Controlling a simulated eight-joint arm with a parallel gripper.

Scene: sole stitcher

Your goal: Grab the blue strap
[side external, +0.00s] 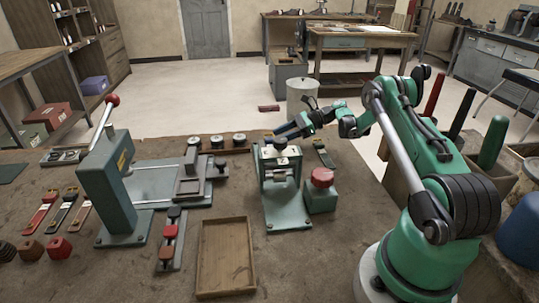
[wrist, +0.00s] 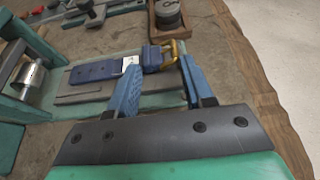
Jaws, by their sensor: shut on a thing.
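The blue strap (wrist: 95,70) lies across a grey plate in the wrist view, with a white label and a yellow-brown buckle (wrist: 175,48) at its right end. My gripper (wrist: 158,66) has its two blue fingers spaced apart and shut on the strap near the label and buckle end. The exact contact is hard to see. In the side view my gripper (side external: 282,132) reaches in from the right, just above the small green machine (side external: 286,200). The strap cannot be made out clearly there.
A red-topped green block (side external: 321,190) stands right of the small machine. An empty wooden tray (side external: 225,258) lies in front. A tall green press (side external: 115,185) with a red-knobbed lever stands left. A metal roller (wrist: 31,74) is close left of the strap. The bench edge (wrist: 262,90) runs along the right.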

